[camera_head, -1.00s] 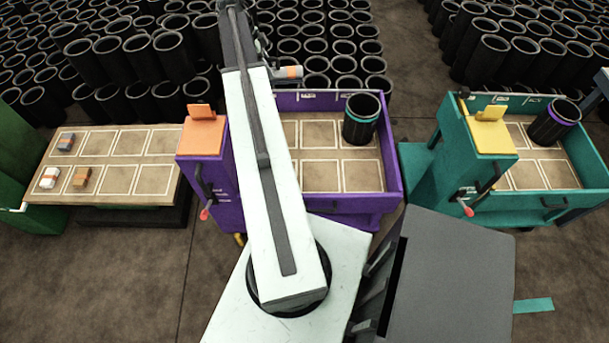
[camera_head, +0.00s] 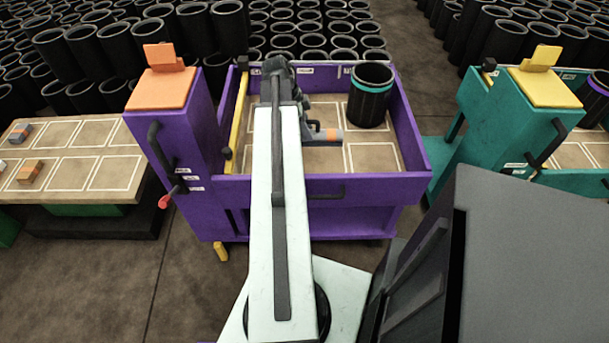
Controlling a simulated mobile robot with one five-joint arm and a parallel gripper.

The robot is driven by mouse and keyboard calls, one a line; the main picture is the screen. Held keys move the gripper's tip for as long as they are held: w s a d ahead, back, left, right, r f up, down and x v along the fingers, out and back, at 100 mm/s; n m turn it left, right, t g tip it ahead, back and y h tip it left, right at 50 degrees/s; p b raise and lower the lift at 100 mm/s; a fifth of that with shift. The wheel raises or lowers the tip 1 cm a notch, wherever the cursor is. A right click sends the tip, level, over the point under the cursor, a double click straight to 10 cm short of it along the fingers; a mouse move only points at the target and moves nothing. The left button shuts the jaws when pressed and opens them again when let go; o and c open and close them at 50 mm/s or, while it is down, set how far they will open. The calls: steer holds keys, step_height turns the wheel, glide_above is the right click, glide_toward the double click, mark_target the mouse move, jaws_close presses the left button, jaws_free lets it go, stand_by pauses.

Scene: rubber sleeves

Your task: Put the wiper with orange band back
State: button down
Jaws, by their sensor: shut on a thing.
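The wiper with orange band (camera_head: 331,135) is grey with a short orange stripe. It is held by my gripper (camera_head: 309,135) over the slotted floor of the purple cart (camera_head: 300,190). My gripper is shut on it, but the fingers are small and partly hidden by my arm. I cannot tell how high the wiper hangs above the floor. The slotted table (camera_head: 112,130) stands at the left, cut by the picture's edge.
A black sleeve with a teal band (camera_head: 371,100) stands in the purple cart, right of the wiper. The cart has raised walls and an orange-topped post (camera_head: 160,90). The teal cart (camera_head: 500,120) stands at the right. Black sleeves crowd the back. Floor shows at lower left.

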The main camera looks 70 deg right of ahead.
steer(key=shift+s+f, duration=0.15)
steer(key=shift+f, duration=0.1)
step_height(320, 180, down, 10)
steer(key=b, duration=1)
steer(key=shift+f, duration=0.2)
steer(key=shift+r, duration=0.25)
steer(key=shift+f, duration=0.2)
steer(key=c, duration=0.9)
jaws_free()
